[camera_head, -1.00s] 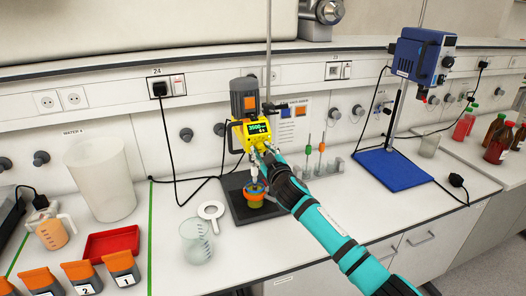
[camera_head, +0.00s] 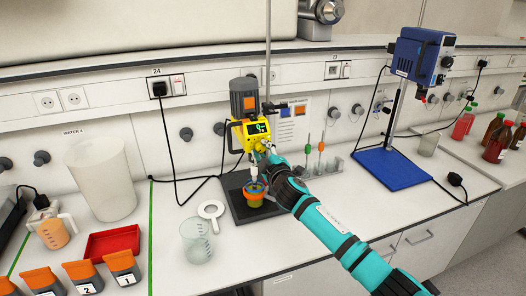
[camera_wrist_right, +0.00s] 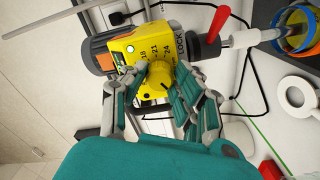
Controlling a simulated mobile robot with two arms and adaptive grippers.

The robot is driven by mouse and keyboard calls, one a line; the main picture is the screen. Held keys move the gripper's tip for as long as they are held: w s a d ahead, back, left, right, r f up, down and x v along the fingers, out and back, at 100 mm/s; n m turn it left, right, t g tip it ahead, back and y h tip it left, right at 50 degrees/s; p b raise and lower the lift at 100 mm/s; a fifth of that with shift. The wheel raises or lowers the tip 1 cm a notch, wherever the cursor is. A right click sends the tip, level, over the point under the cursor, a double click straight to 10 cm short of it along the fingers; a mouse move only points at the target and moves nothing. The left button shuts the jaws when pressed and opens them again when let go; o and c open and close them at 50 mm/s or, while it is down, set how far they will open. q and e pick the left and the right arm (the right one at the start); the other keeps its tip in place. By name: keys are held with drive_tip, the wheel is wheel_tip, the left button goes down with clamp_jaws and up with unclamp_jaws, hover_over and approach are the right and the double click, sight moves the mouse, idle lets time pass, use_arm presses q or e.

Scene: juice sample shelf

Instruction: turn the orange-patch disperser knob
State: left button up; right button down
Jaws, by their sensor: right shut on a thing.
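The disperser (camera_head: 239,131) has a yellow housing and a grey motor with an orange patch (camera_head: 249,103). It stands on a rod above a dark base plate. Its green-lit display (camera_head: 258,127) faces forward. The yellow knob (camera_wrist_right: 153,84) sits on the housing, with the marks 18, 21 and 24 beside it in the right wrist view. My right gripper (camera_head: 261,150) is shut on this knob, with fingers on both sides of it (camera_wrist_right: 160,78). In the head view the gripper hides the knob. My left gripper is not in view.
An orange and blue cup (camera_head: 254,197) stands under the disperser shaft. A glass beaker (camera_head: 196,241) and a white ring (camera_head: 211,210) lie to its left. A red lever (camera_wrist_right: 214,24) is close to the gripper. A blue stirrer stand (camera_head: 391,167) is at right.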

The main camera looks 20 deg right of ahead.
drive_tip(key=shift+f, duration=0.1)
drive_tip(key=c, duration=1)
unclamp_jaws()
drive_tip(key=s, duration=1.2)
drive_tip(key=shift+d, duration=0.2)
